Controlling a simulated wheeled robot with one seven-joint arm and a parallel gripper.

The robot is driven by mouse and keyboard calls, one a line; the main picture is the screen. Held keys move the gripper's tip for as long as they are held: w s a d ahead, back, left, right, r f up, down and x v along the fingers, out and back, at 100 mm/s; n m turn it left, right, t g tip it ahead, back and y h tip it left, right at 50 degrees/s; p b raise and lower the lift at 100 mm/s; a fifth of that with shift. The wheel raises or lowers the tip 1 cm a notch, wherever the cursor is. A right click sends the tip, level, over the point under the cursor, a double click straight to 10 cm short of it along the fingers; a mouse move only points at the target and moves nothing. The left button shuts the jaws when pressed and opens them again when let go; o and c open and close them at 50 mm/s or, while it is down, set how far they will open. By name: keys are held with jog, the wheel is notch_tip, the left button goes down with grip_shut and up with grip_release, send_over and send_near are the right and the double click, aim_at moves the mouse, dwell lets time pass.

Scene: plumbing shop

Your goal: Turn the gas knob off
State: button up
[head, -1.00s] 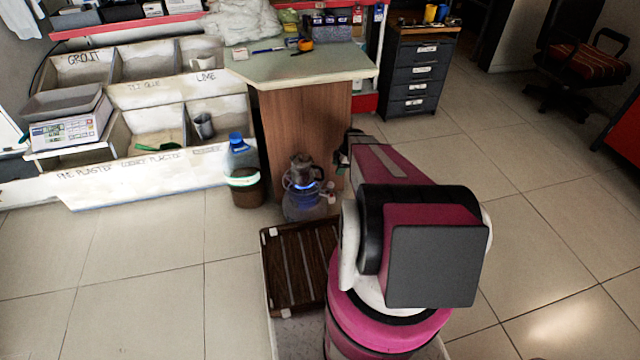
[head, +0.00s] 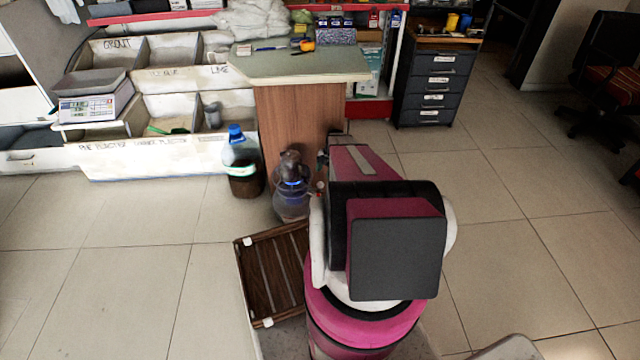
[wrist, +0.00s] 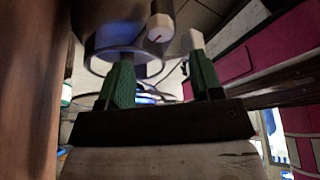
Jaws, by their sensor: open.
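A small gas cylinder (head: 291,204) with a burner stands on the floor against the wooden counter side. A dark pot (head: 290,164) sits on the burner, and a blue flame glow shows beneath it. In the wrist view, a pale knob (wrist: 160,27) with a red mark sticks out beside the rounded metal body (wrist: 115,35). My gripper (wrist: 158,52) has its two green fingers apart and empty. The knob appears beyond the fingertips, between them and nearer the right one; I see no contact. In the head view my arm mostly hides the gripper and knob.
The wooden counter (head: 290,120) stands close behind the cylinder. A blue-capped bottle (head: 240,160) is to its left. A slatted wooden crate (head: 243,285) lies in front. Labelled bins line the left wall; open tiled floor lies to the right.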

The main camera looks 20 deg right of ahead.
aim_at(321, 183)
jog(key=x, duration=0.6)
jog(key=shift+s+a+f, duration=0.1)
jog(key=shift+f, duration=0.2)
jog(key=c, duration=0.9)
